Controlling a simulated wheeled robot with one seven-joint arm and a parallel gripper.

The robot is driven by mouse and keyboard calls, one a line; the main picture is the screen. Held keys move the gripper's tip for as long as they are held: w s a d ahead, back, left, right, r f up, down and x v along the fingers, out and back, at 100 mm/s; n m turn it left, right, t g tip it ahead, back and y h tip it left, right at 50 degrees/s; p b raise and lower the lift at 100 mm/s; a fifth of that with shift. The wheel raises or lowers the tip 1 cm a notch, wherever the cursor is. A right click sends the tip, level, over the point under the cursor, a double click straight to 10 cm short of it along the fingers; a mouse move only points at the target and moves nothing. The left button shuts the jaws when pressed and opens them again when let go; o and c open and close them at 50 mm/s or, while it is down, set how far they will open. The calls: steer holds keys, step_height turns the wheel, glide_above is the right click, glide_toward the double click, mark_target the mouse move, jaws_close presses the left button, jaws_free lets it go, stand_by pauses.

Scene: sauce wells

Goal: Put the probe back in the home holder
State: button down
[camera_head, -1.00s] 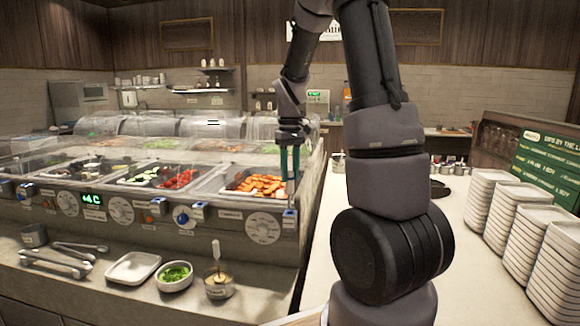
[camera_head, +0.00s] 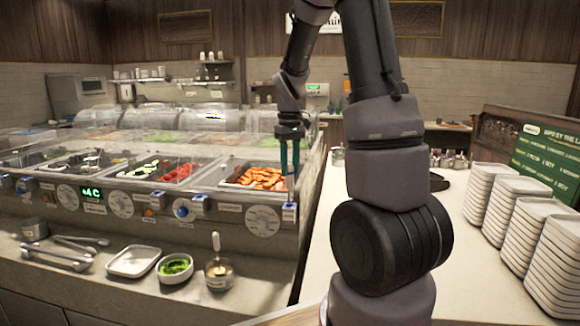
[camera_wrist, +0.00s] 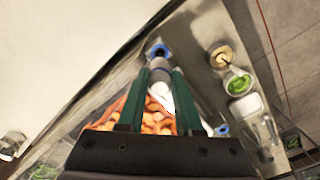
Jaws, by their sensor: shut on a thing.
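My gripper (camera_head: 290,172) hangs over the front right corner of the food counter, with its two dark green fingers pointing down. In the wrist view its fingers (camera_wrist: 158,82) are closed around the probe (camera_wrist: 159,74), a slim grey and white piece. The probe's lower end is hard to make out. Another blue holder (camera_head: 199,203) is further left.
Food pans under a clear guard lie beside the gripper, the nearest holding orange pieces (camera_head: 262,177). A sauce cup (camera_head: 219,274), a bowl of greens (camera_head: 175,268), a white tray (camera_head: 133,262) and tongs (camera_head: 62,257) stand on the lower ledge. Plate stacks (camera_head: 545,255) are at right.

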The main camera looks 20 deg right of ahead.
mark_target(290, 188)
steer(key=shift+f, duration=2.75)
stand_by(0.4)
steer(key=c, duration=0.5)
jaws_free()
steer(key=shift+r, duration=0.1)
step_height(290, 188, up, 10)
steer(key=shift+r, duration=0.1)
steer(key=shift+s+r, duration=0.1)
steer(key=shift+r, duration=0.3)
steer(key=s+a+r+m+t+y, duration=0.1)
steer(key=s+a+r+m+t, duration=0.2)
steer(key=s, duration=0.6)
steer(key=s+a+r+m+t+y, duration=0.1)
steer(key=s+a+r+m+t, duration=0.2)
steer(key=s+r, duration=0.5)
steer(key=shift+s+a+r+t, duration=0.25)
steer(key=shift+s+a+t, duration=0.35)
steer(key=shift+s+a, duration=0.4)
